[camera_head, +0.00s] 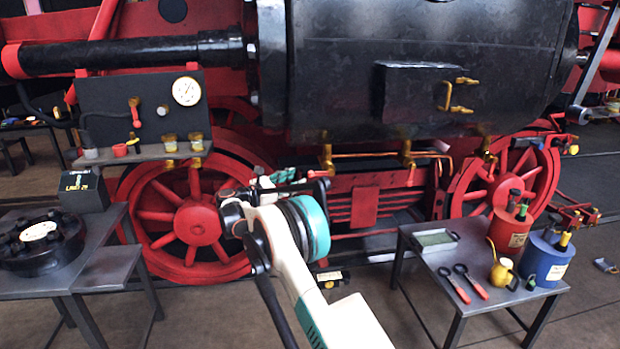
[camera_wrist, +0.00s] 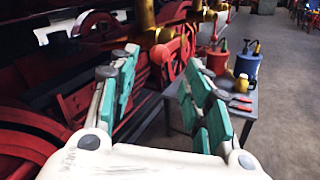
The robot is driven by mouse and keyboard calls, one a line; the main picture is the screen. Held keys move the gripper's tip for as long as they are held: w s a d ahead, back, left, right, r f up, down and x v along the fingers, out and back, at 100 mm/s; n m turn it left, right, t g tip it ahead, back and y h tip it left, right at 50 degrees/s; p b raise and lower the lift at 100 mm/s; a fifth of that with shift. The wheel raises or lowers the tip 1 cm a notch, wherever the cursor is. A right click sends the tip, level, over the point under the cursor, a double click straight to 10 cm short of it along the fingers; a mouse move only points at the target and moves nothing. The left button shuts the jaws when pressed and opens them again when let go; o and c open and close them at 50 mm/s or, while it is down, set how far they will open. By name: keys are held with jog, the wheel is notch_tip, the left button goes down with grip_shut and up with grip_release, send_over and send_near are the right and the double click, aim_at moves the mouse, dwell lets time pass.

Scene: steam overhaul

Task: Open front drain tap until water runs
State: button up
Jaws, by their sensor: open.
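Three brass drain taps hang under the black cylinder (camera_head: 420,70): a left one (camera_head: 326,156), a middle one (camera_head: 406,152) and a right one (camera_head: 487,150). I cannot tell which is the front one. My gripper (camera_head: 290,182) is below and left of the left tap in the head view, partly hidden by my own wrist. In the wrist view my gripper (camera_wrist: 158,78) is open, with its teal-padded fingers apart and nothing between them. A brass tap (camera_wrist: 160,52) shows just beyond the fingertips, apart from them. No running water shows.
Red wheels (camera_head: 196,222) stand behind my arm. A table (camera_head: 440,262) at the right holds a red can (camera_head: 508,238), a blue can (camera_head: 545,262), a yellow oiler (camera_head: 502,272) and red-handled tools. A grey bench (camera_head: 90,262) is at the left.

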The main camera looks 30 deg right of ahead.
aim_at(308, 175)
jog(key=b+x, duration=0.1)
jog(key=x, duration=0.7)
jog(key=shift+d+b, duration=0.1)
jog(key=shift+b, duration=0.25)
grip_shut()
